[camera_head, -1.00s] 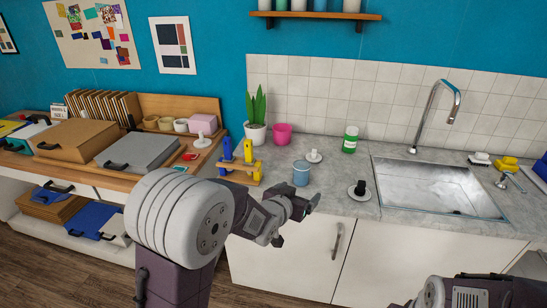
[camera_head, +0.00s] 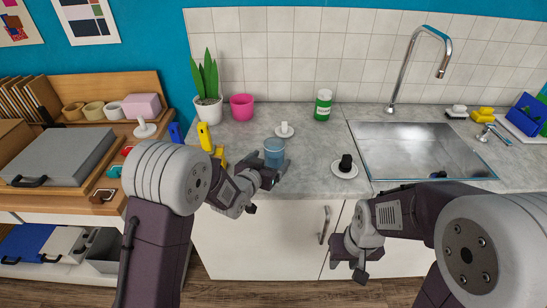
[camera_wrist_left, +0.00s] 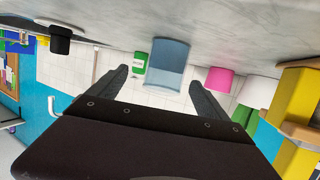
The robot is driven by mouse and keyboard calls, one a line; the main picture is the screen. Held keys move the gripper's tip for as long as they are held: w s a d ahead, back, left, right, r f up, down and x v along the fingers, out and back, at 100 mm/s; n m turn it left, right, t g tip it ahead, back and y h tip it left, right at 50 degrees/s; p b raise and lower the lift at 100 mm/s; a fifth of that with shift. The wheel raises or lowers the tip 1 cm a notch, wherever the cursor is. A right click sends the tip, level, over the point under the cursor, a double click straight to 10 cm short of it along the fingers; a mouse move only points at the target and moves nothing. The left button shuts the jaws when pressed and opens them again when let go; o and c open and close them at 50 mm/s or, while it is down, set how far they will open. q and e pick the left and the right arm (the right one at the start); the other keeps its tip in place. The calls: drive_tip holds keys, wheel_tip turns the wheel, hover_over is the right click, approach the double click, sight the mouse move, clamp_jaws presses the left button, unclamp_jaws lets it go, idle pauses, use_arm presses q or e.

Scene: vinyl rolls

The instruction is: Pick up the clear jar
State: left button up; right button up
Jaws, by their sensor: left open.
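The clear jar (camera_head: 274,148), translucent and bluish, stands upright on the grey counter near its front edge. My left gripper (camera_head: 277,174) is open at the front of the jar, which partly overlaps it in the head view. In the left wrist view the jar (camera_wrist_left: 169,62) appears between the two spread fingers (camera_wrist_left: 159,82), with gaps on both sides; I see no grip on it. My right gripper (camera_head: 349,268) hangs low in front of the white cabinet doors, away from the jar; its finger opening is unclear.
A saucer with a black piece (camera_head: 345,166) lies right of the jar, and one with a white piece (camera_head: 284,131) behind it. A green jar (camera_head: 323,105), pink pot (camera_head: 242,107) and plant (camera_head: 207,90) stand farther back. Yellow items (camera_head: 205,137) are left; the sink (camera_head: 420,150) is right.

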sight(272, 156)
use_arm(q)
drive_tip(key=x, duration=0.3)
drive_tip(key=shift+w+a+f, duration=0.2)
drive_tip(key=shift+w+a, duration=0.05)
drive_tip(key=shift+w+d, duration=0.15)
drive_tip(key=shift+w, duration=0.15)
drive_tip(key=shift+d, duration=0.1)
drive_tip(key=shift+w+d, duration=0.15)
drive_tip(key=shift+w, duration=0.05)
drive_tip(key=x, duration=0.4)
drive_tip(key=shift+w+f+p, duration=0.25)
drive_tip(key=shift+w+p, duration=0.1)
drive_tip(key=shift+w, duration=0.05)
drive_tip(key=shift+s+r, duration=0.1)
drive_tip(key=shift+s, duration=0.05)
